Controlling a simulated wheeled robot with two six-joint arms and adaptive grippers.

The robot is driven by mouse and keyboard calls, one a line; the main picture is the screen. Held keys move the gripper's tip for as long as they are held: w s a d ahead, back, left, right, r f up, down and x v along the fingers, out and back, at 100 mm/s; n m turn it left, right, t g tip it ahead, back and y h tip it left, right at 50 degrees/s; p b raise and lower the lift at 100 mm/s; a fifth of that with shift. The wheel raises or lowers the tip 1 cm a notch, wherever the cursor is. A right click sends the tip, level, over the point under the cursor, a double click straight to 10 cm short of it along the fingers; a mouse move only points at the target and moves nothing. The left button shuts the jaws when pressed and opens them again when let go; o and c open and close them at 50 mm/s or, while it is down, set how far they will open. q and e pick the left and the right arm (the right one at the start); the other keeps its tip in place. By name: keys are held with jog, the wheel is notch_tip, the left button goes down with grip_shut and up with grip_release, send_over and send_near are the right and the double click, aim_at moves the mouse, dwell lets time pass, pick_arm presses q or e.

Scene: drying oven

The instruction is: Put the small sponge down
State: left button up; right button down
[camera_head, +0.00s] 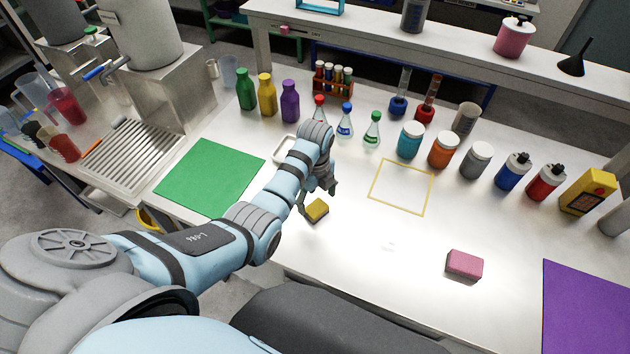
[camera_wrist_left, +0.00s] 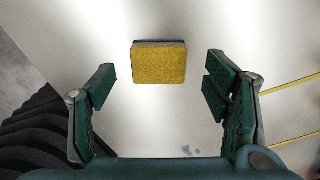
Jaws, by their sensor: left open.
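The small sponge (camera_head: 317,211) is a yellow block that rests on the white table near its front edge. In the left wrist view the sponge (camera_wrist_left: 159,66) shows its yellow face and a thin dark blue edge. My left gripper (camera_head: 319,194) is just above and behind it in the head view. In the left wrist view the gripper (camera_wrist_left: 158,88) is open, its two green fingers well apart, with clear space between each finger and the sponge. It holds nothing. My right gripper is not in view.
A yellow outlined rectangle (camera_head: 431,206) lies right of the sponge, empty. A green mat (camera_head: 208,176) is at left, a pink block (camera_head: 464,265) and a purple mat (camera_head: 590,310) at right. Several bottles, flasks and jars (camera_head: 411,139) line the back. The front middle is clear.

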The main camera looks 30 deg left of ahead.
aim_at(315, 206)
pick_arm(q)
notch_tip(315, 206, up, 8)
jog(key=p, duration=0.1)
jog(key=shift+f, duration=0.15)
